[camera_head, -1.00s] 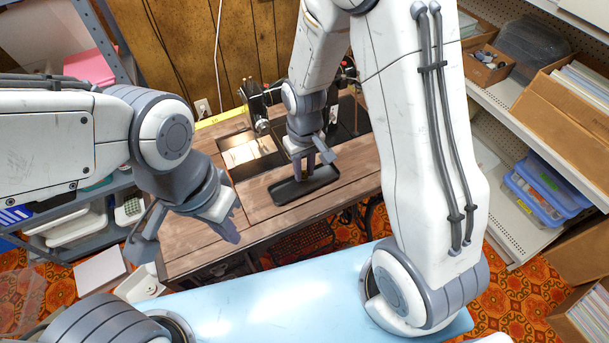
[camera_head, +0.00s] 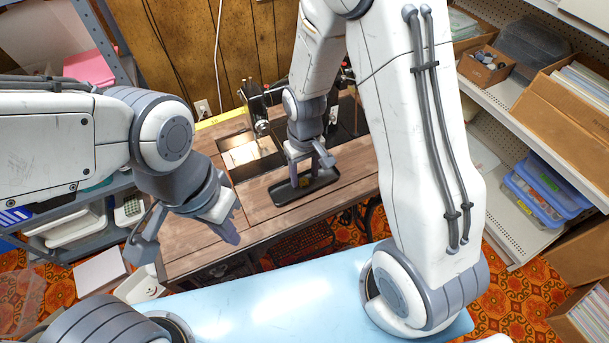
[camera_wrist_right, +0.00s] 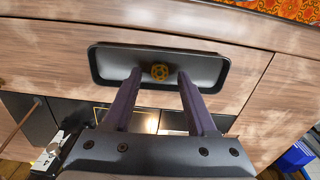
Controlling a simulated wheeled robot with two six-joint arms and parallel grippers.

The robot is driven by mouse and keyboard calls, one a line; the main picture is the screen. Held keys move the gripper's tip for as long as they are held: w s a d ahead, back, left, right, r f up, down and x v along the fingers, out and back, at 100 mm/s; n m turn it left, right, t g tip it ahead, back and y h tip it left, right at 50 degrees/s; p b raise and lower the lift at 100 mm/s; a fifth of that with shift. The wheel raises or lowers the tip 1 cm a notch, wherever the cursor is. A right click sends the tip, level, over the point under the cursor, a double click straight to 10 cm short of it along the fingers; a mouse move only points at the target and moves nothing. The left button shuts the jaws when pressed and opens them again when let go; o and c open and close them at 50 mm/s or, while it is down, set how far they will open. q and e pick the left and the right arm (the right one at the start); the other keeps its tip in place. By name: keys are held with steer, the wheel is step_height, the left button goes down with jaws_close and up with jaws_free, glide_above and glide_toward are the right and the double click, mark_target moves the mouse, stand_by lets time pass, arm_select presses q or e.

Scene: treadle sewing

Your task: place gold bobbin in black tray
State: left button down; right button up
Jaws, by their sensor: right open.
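The black tray (camera_head: 283,196) lies on the wooden sewing table, and it also shows in the right wrist view (camera_wrist_right: 205,68). The gold bobbin (camera_wrist_right: 160,72) lies in the tray, near its middle. In the head view the bobbin (camera_head: 304,182) is a small gold spot between the fingers. My right gripper (camera_head: 308,174) is over the tray with its fingers apart; in the right wrist view its fingertips (camera_wrist_right: 160,76) stand on either side of the bobbin with gaps. My left gripper (camera_head: 185,238) has its fingers wide apart, empty, near the table's left front edge.
The sewing machine (camera_head: 258,108) stands behind the tray at the back of the table (camera_head: 190,245). A light blue surface (camera_head: 290,305) lies in front. Shelves with boxes (camera_head: 545,195) line the right.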

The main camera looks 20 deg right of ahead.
step_height(320, 180, up, 10)
steer(key=p, duration=0.1)
arm_select(q)
steer(key=shift+r, duration=0.6)
arm_select(e)
steer(key=s+a+r+n, duration=0.2)
steer(key=s+a+r, duration=0.1)
steer(key=s, duration=0.6)
steer(key=s+a+r+n+y, duration=0.1)
steer(key=s+a+r, duration=0.3)
steer(key=s, duration=0.6)
steer(key=shift+a+r+n, duration=0.25)
steer(key=shift+r+n, duration=0.2)
steer(key=shift+n, duration=0.45)
